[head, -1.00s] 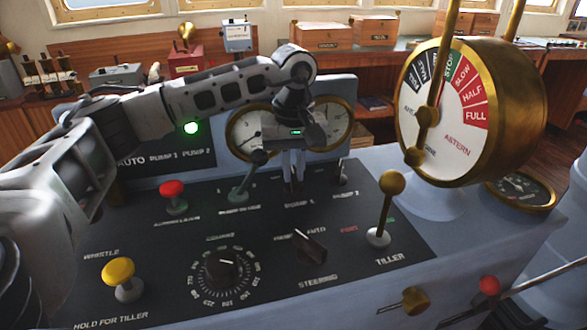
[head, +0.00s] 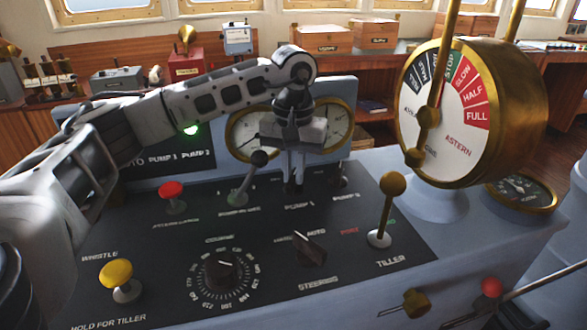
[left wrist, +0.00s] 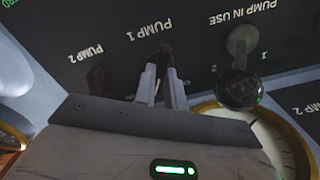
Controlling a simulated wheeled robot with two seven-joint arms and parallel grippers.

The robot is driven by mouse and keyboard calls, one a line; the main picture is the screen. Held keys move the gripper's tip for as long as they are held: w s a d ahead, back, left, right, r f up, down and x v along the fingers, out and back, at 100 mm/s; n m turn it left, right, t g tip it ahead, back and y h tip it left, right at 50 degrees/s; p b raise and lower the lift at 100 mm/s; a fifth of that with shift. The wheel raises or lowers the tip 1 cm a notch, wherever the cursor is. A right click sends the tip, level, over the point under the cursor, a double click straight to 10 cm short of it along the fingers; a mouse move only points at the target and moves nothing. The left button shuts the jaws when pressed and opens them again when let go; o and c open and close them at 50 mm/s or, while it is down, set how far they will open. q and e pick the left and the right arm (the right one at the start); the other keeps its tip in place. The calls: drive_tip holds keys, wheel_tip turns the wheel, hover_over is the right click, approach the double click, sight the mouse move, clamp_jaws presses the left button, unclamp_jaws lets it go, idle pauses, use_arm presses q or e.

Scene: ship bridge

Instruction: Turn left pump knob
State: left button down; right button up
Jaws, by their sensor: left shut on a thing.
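The left pump knob (left wrist: 164,50) is a small dark knob by the PUMP 1 label on the black console panel. In the left wrist view, the two pale fingers of my left gripper (left wrist: 162,78) are closed around it. In the head view, my left gripper (head: 293,184) points down at the panel above the PUMP 1 label, and its fingers mostly hide the knob. The PUMP 2 knob (left wrist: 96,77) stands beside it, apart from the fingers. My right gripper is not in view.
The pump-in-use lever (head: 258,158) with a dark ball stands close to my left gripper. Two brass gauges (head: 338,122) are behind it. A tiller lever (head: 386,212), a steering knob (head: 309,247), a red button (head: 171,189) and a yellow button (head: 116,272) surround the area.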

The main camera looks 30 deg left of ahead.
sight(293, 176)
use_arm(q)
drive_tip(key=c, duration=1.5)
unclamp_jaws()
drive_tip(key=shift+o, duration=0.2)
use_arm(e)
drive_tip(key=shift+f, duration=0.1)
use_arm(q)
drive_tip(key=shift+r, duration=0.1)
wheel_tip(293, 176, up, 16)
drive_tip(key=p, duration=0.2)
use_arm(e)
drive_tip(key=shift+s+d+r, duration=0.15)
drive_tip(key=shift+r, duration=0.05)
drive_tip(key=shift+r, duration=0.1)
